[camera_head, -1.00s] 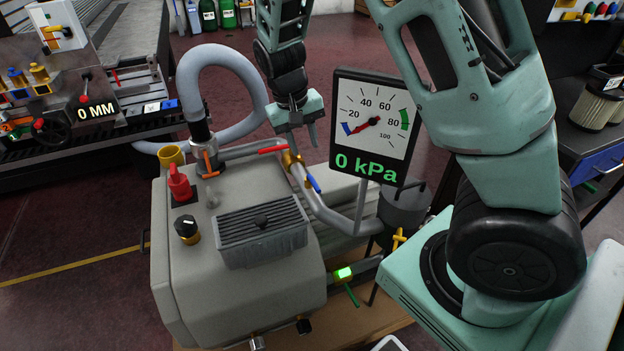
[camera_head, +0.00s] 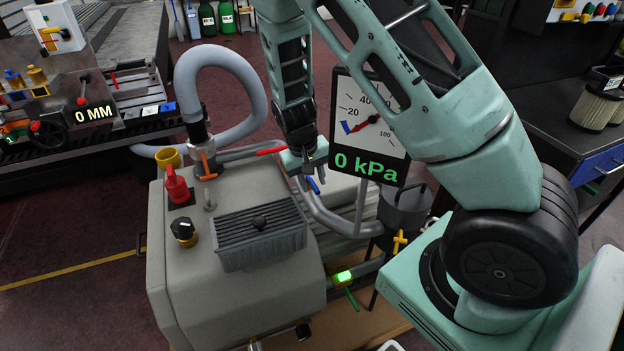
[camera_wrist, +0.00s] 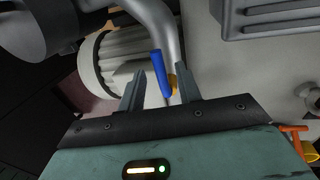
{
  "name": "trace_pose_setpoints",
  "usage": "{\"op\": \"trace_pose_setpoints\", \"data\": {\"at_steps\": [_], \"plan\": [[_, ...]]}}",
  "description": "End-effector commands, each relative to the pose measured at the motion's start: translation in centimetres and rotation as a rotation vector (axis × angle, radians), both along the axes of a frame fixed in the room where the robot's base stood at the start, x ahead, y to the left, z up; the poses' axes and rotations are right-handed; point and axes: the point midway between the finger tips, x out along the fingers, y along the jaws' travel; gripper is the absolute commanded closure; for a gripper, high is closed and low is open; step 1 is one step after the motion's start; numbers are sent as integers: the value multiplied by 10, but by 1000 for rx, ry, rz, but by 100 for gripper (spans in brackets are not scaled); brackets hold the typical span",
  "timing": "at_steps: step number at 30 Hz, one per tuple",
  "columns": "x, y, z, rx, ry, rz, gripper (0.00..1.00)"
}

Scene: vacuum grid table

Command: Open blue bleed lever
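The blue bleed lever (camera_head: 313,185) is a small blue handle on the grey pipe behind the vacuum pump. My gripper (camera_head: 311,180) is right at it, hiding most of the yellow fitting beside it. In the wrist view the blue lever (camera_wrist: 158,68) shows between the two fingers of my gripper (camera_wrist: 160,74), tilted slightly. Gaps show on both sides of it, so the fingers are open and not closed on it. The vacuum gauge (camera_head: 368,130) reads 0 kPa and is partly covered by my arm.
A red lever (camera_head: 272,151) is just left of my gripper. The grey pump housing (camera_head: 180,275) with its finned cover (camera_head: 258,250) lies below and left. A grey curved pipe (camera_wrist: 155,22) runs close to the blue lever. A green lever (camera_head: 352,299) is lower down.

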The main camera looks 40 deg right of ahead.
Motion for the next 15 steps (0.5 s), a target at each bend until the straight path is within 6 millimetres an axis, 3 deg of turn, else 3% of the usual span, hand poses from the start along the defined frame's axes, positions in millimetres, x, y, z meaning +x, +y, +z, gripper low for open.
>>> {"op": "trace_pose_setpoints", "data": {"at_steps": [2, 5, 6, 15], "plan": [[0, 0, 0, 0, 0, 0, 69], [0, 0, 0, 0, 0, 0, 96], [0, 0, 0, 0, 0, 0, 100], [0, 1, 1, 0, 0, -18, 100]]}}
